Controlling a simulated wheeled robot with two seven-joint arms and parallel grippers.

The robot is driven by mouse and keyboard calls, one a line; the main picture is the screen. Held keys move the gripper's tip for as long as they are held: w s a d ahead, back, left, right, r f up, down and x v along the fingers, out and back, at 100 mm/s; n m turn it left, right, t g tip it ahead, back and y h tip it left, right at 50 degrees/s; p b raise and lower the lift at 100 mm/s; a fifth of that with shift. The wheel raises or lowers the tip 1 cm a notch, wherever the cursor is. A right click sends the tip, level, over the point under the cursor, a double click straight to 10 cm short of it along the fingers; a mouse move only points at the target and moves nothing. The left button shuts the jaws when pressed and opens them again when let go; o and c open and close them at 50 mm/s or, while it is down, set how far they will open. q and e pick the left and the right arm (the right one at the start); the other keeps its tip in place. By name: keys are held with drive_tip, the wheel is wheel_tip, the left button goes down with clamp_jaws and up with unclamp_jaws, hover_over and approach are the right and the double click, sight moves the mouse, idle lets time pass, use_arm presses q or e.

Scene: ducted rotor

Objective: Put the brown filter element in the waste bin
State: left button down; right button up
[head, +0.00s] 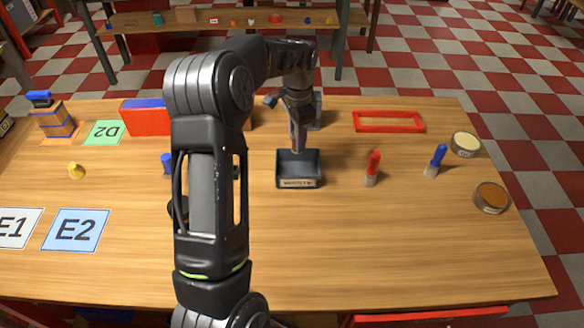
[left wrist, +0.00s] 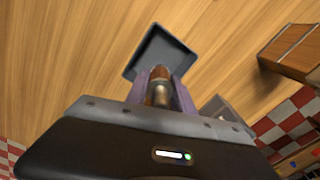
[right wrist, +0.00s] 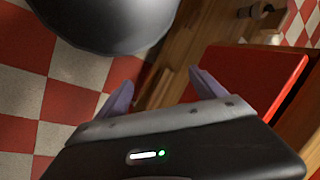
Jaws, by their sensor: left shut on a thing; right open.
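My left gripper (left wrist: 160,88), also in the head view (head: 298,100), is shut on the brown filter element (left wrist: 158,74), a small cylinder with a shiny metallic part between the fingers. The waste bin (head: 299,183) is a dark open box with a label on its front, near the middle of the table. In the left wrist view the bin (left wrist: 140,66) lies just beyond the fingertips. The element points down over the bin; its exact height is hard to tell. My right gripper (right wrist: 160,95) is open and empty, and is outside the head view.
A red and a blue brush (head: 433,163) stand right of the bin. A red frame (head: 388,113) and two round tins (head: 491,197) lie further right. A red-and-blue box (head: 145,117) stands at the back left. My left arm hides some table. A red panel (right wrist: 245,85) is near my right gripper.

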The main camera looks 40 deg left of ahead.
use_arm(q)
drive_tip(key=shift+d+r, duration=0.15)
drive_tip(key=shift+d, duration=0.1)
drive_tip(key=shift+a+f, duration=0.15)
drive_tip(key=shift+f, duration=0.05)
drive_tip(key=shift+f+p, duration=0.6)
drive_tip(key=shift+f, duration=2.45)
wheel_tip(320, 180, down, 3)
drive_tip(key=shift+r+p, duration=0.1)
drive_tip(key=shift+p, duration=0.35)
drive_tip(key=shift+f, duration=0.45)
drive_tip(key=c, duration=1.1)
unclamp_jaws()
